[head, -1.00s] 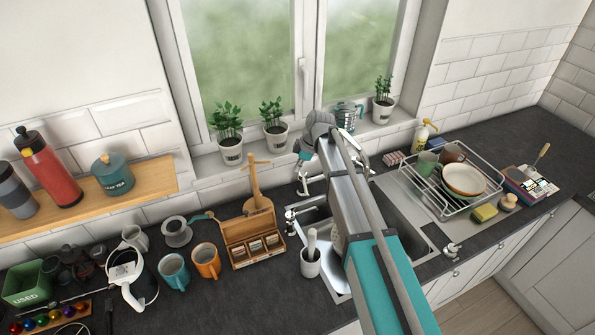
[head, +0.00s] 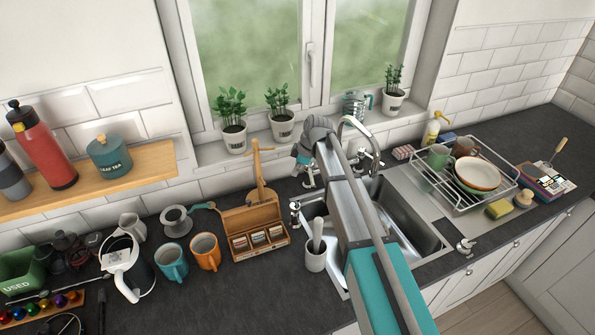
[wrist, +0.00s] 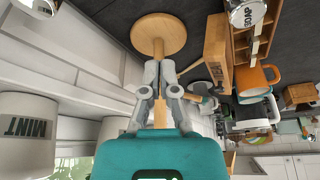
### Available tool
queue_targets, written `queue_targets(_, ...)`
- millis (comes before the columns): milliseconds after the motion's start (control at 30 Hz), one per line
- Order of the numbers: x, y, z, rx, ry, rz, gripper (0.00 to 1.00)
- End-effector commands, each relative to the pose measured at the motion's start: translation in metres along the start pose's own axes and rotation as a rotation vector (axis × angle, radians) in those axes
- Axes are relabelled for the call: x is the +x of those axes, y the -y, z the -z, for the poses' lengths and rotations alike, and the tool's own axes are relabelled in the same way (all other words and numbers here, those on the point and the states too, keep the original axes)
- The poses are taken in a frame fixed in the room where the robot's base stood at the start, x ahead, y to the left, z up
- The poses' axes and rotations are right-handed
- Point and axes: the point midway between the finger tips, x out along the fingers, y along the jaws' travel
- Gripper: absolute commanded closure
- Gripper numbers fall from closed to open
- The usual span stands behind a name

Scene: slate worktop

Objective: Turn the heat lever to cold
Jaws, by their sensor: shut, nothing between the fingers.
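The chrome sink tap (head: 354,128) stands behind the sink (head: 425,236), its arched spout just right of my arm. A small chrome fitting (head: 376,157) beside the spout looks like its lever, but I cannot tell its setting. My gripper (wrist: 159,78) is shut and empty in the wrist view. A chrome part (wrist: 38,6) at the wrist view's top left edge is cut off.
A wooden stand (head: 258,172) is left of my gripper; its round base (wrist: 160,33) shows beyond the fingers. Potted plants (head: 233,138) line the sill.

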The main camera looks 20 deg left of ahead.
Motion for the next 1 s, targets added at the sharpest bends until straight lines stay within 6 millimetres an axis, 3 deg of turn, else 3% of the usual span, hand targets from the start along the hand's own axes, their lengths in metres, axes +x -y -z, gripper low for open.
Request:
queue_targets(200,0.021,0.000,-0.001,-0.001,0.000,0.000,1.00)
queue_targets(500,0.020,0.000,-0.033,0.000,0.000,-0.001,1.00)
queue_targets(1000,0.019,0.000,-0.039,-0.002,0.000,0.000,1.00)
